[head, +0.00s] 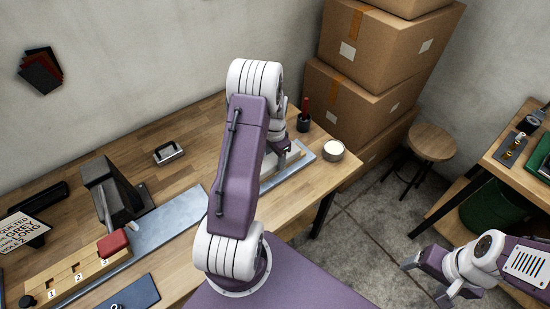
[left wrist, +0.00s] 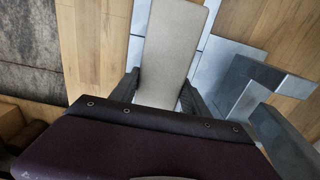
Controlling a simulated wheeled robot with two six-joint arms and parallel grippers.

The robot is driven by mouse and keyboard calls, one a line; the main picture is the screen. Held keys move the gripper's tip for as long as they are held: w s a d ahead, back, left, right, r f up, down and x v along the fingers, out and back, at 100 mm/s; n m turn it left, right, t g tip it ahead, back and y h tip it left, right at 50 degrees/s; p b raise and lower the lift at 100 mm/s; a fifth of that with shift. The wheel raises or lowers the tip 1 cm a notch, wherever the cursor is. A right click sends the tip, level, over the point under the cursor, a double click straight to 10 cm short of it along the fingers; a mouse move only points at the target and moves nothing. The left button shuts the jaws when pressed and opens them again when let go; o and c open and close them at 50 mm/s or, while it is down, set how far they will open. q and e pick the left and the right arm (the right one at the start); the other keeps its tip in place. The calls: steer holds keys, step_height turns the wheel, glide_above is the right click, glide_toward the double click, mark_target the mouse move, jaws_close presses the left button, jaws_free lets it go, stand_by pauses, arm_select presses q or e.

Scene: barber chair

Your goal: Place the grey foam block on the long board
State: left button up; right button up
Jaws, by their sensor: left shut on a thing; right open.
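The grey foam block, a long pale grey-beige slab (left wrist: 172,40), lies between the fingers of my left gripper (left wrist: 160,92) in the left wrist view. The gripper is shut on it. In the head view, my left gripper (head: 284,147) is over the far right part of the table, and my arm hides much of the block. A long blue-grey board (head: 165,238) runs along the table under my arm, and it shows beneath the block in the left wrist view (left wrist: 137,52). I cannot tell whether block and board touch. My right gripper (head: 425,277) is open and empty, away from the table.
A dark grey clamp-like tool (head: 108,190) stands beside the board. A numbered wooden rack (head: 75,275) with a red block (head: 112,243) is at front left. A white round tub (head: 333,150) and a dark cup (head: 303,123) stand near the right end. Cardboard boxes (head: 365,90) are beyond.

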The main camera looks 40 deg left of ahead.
mark_target(275, 157)
arm_select(q)
steer(key=o, duration=1.4)
steer(key=shift+a+f, duration=0.1)
steer(key=shift+f, duration=0.05)
step_height(275, 157, up, 12)
steer(key=r, duration=0.1)
steer(key=s+d+f+n, duration=0.1)
steer(key=s+d, duration=0.3)
steer(key=d, duration=0.2)
steer(key=s+d+n, duration=0.1)
steer(key=s+d, duration=0.4)
steer(key=s+d+f+n+t, duration=0.1)
steer(key=s+d, duration=0.3)
steer(key=d, duration=0.2)
steer(key=shift+s+d+f+b, duration=0.15)
steer(key=shift+d+f+b, duration=0.15)
steer(key=shift+d+f, duration=0.05)
